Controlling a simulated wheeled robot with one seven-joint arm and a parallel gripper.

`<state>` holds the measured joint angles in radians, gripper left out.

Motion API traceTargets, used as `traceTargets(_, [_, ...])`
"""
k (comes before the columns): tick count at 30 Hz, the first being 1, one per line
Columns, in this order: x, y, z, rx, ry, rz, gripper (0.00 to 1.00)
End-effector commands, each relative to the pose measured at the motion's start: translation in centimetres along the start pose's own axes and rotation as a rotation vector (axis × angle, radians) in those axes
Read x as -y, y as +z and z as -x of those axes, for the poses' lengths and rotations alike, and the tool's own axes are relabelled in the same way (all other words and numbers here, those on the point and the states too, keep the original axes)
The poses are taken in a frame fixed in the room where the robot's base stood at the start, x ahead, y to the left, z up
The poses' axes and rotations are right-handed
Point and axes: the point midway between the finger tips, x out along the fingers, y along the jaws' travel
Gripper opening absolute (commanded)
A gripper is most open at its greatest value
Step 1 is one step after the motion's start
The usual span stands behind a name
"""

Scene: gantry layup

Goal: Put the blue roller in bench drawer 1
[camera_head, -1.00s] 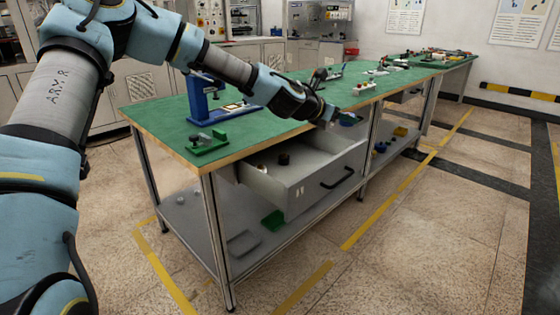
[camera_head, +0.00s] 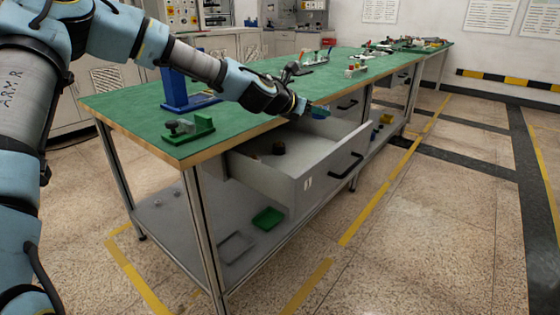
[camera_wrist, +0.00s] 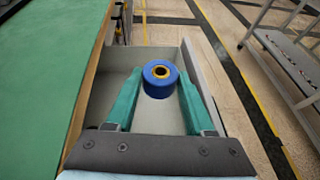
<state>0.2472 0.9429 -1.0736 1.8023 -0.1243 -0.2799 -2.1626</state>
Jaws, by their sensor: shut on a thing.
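The blue roller (camera_wrist: 158,80), a short blue cylinder with a yellow ring around a dark hole, is between the green fingertips of my gripper (camera_wrist: 158,84) in the wrist view. My gripper is shut on it. In the head view my gripper (camera_head: 307,108) holds the roller (camera_head: 319,112) at bench-top height, above the far end of the open drawer. The drawer (camera_head: 322,175) is grey with a black handle and a small white label whose marking I cannot read clearly. Its grey floor shows below the roller in the wrist view.
A dark round piece (camera_head: 278,148) lies in the drawer near the bench. The green bench top (camera_head: 240,115) carries a blue stand (camera_head: 183,90) and a green fixture (camera_head: 188,128) at the near end. A green tray (camera_head: 268,218) lies on the lower shelf.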

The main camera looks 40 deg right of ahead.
Motion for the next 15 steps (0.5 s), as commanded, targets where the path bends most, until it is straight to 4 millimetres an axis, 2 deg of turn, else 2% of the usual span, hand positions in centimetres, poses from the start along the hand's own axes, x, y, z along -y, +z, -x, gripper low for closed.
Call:
traceTargets(1, [0.0, -0.8, -0.3, 0.000, 0.000, 0.000, 0.00])
traceTargets(5, [0.0, -1.8, -0.7, 0.000, 0.000, 0.000, 0.00])
traceTargets(12, [0.1, -5.6, -2.3, -0.002, -0.002, 0.003, 0.00])
traceTargets(15, [0.0, -6.6, -2.8, 0.000, 0.000, 0.001, 0.00])
